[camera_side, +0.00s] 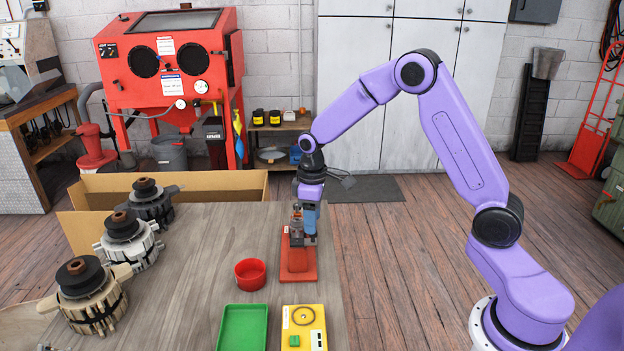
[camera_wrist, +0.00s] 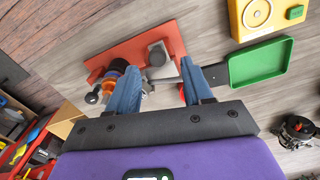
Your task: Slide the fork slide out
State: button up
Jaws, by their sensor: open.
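A red fixture base (camera_side: 298,272) stands on the table, and it also shows in the wrist view (camera_wrist: 165,32). A grey block (camera_wrist: 158,54) and an orange-and-dark round part (camera_wrist: 118,70) sit on it. A small black knob (camera_wrist: 92,98) sticks out at the fixture's near left in the wrist view. I cannot clearly tell the fork slide from these fixture parts. My gripper (camera_side: 308,218) points down over the fixture's far end. In the wrist view its blue fingers (camera_wrist: 160,72) are open and apart, with the block's lower part between them; contact is unclear.
A red bowl (camera_side: 250,275), green tray (camera_side: 243,328) and yellow unit (camera_side: 304,328) lie on the near table. Several alternators (camera_side: 90,296) stand along the left, beside a cardboard box (camera_side: 210,183). The table's right edge is close to the fixture.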

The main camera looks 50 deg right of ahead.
notch_tip(320, 180, up, 14)
jog(key=shift+r, duration=0.2)
jog(key=shift+a, duration=0.1)
jog(key=s+a+f+n, duration=0.1)
jog(key=s+a+n, duration=0.1)
jog(key=s+a, duration=0.45)
jog(key=s+a+n, duration=0.1)
jog(key=s+a, duration=0.2)
jog(key=s, duration=0.7)
jog(key=s+d+f+n, duration=0.1)
jog(key=s+f, duration=0.1)
jog(key=s, duration=0.6)
jog(key=s+d+f+n, duration=0.1)
jog(key=s+f+n, duration=0.1)
jog(key=s, duration=0.6)
jog(key=shift+d, duration=0.3)
